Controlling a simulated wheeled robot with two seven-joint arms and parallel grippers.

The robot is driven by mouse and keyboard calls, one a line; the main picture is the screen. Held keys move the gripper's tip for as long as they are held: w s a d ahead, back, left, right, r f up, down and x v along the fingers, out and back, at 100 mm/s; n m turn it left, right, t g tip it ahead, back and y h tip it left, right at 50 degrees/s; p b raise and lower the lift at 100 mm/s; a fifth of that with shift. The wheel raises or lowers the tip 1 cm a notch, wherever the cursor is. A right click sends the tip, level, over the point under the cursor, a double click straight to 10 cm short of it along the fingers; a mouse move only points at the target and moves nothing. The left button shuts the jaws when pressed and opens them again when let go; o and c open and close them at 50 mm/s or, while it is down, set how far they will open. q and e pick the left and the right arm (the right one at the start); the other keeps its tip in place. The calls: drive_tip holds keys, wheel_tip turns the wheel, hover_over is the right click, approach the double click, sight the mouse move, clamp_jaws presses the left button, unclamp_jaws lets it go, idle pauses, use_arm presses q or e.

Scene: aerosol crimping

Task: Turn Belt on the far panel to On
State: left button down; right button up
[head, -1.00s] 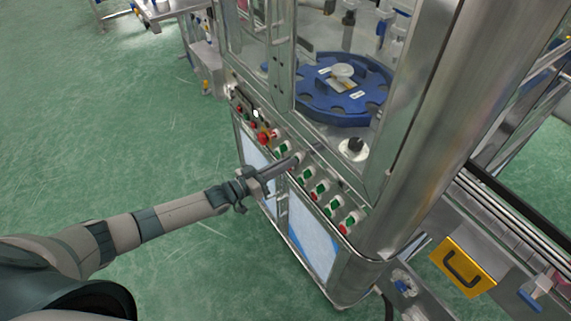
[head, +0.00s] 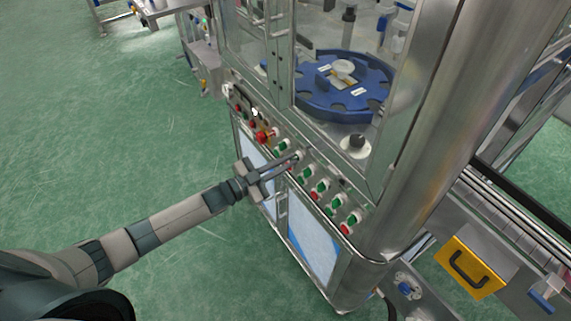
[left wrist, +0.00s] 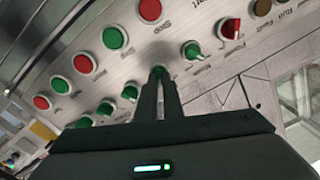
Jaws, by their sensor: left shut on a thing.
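The control panel (head: 318,180) runs along the front of the steel machine, with red and green buttons and knobs. It also fills the upper part of the left wrist view (left wrist: 205,75). My left gripper (head: 294,158) reaches it from the left. In the left wrist view my left gripper's fingertips (left wrist: 159,76) are shut on a small green knob (left wrist: 159,70), mostly hidden by them. The label by this knob is too small or covered to read, so I cannot tell its setting. My right gripper is not in view.
A red mushroom button (head: 264,136) sits left of the gripper on the panel. Nearby are a green knob (left wrist: 193,50) and a red button (left wrist: 150,9) labelled Stop. A blue rotary plate (head: 340,100) is behind glass above.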

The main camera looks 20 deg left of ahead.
use_arm(q)
drive_tip(key=shift+m, duration=0.5)
drive_tip(key=c, duration=1.9)
unclamp_jaws()
drive_tip(key=shift+s+a, duration=0.1)
drive_tip(key=shift+s+a+f+b, duration=0.1)
drive_tip(key=shift+s+a+b, duration=0.3)
drive_tip(key=shift+s, duration=0.1)
drive_tip(key=b+v, duration=0.4)
drive_tip(key=v, duration=1.2)
